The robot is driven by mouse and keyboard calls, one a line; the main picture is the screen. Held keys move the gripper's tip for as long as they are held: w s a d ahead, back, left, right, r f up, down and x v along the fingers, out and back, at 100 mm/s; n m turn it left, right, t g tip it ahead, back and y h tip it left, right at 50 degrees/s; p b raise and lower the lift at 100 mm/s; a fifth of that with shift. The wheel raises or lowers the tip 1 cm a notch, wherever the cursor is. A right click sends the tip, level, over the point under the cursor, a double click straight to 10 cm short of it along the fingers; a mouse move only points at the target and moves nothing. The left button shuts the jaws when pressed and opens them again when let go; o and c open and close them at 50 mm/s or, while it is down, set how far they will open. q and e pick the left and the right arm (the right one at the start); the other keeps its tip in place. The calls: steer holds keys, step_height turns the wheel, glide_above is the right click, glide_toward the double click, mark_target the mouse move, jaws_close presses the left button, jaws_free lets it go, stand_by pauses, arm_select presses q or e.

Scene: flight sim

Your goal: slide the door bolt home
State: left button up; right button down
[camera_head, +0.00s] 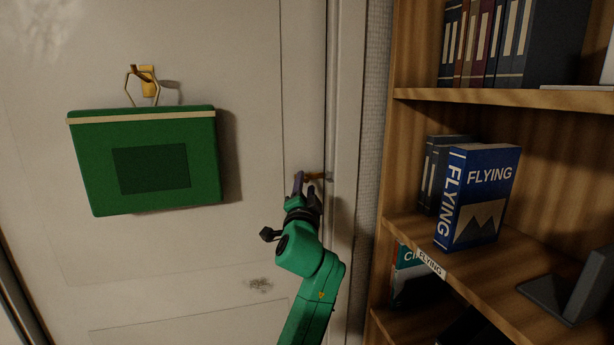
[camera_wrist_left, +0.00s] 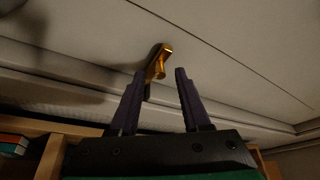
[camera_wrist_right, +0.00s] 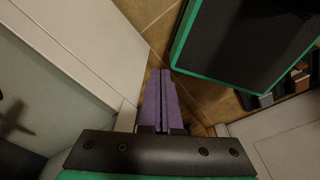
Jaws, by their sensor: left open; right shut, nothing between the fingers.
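The brass door bolt (camera_head: 315,176) is at the right edge of the pale door (camera_head: 255,110), near the frame. My left gripper (camera_head: 307,184) is at the bolt and partly covers it in the head view. In the left wrist view, the bolt (camera_wrist_left: 166,49) has its small knob between the tips of the open left fingers (camera_wrist_left: 160,74). I cannot tell whether either finger touches it. My right gripper (camera_wrist_right: 158,74) is shut and empty in the right wrist view, well away from the bolt, and is outside the head view.
A green bag (camera_head: 88,165) hangs from a brass hook (camera_head: 148,80) on the door. A wooden bookshelf (camera_head: 480,98) with a blue "FLYING" book (camera_head: 480,190) stands close on the right. In the right wrist view, a dark green-edged panel (camera_wrist_right: 240,40) is near the right fingers.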

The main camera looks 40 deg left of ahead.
arm_select(q)
steer(key=shift+x, duration=0.85)
jaws_close()
steer(key=shift+f, duration=0.1)
stand_by(0.6)
